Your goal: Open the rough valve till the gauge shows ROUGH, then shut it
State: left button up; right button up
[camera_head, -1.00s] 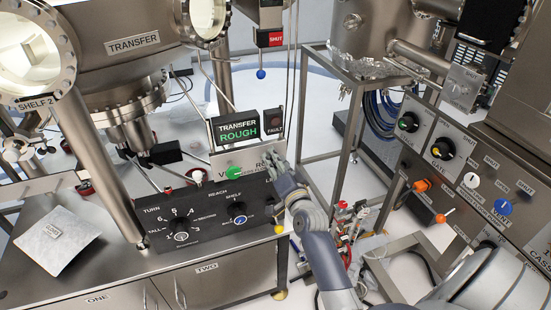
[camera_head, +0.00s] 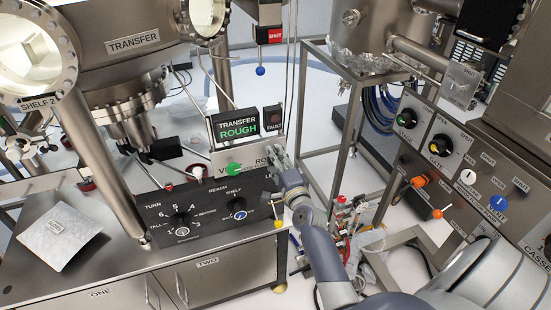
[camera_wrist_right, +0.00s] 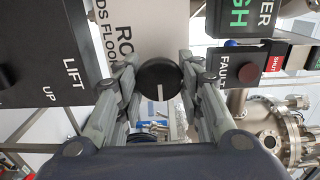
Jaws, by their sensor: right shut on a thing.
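The rough valve knob (camera_wrist_right: 160,79) is black and round with a white line, on the plate part marked RO; the rest of the label is cut off or covered. My right gripper (camera_head: 274,160) is at the plate's right end, its fingers shut on either side of the black knob. In the head view the gripper hides this knob. My left gripper is out of view.
A black control panel (camera_head: 210,215) with dials lies just below the plate. A metal frame (camera_head: 345,160) stands to the right, and a panel with GATE and VENT knobs (camera_head: 438,146) is further right.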

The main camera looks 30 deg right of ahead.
dwell(0.4)
jog(key=o, duration=1.1)
jog(key=v, duration=1.2)
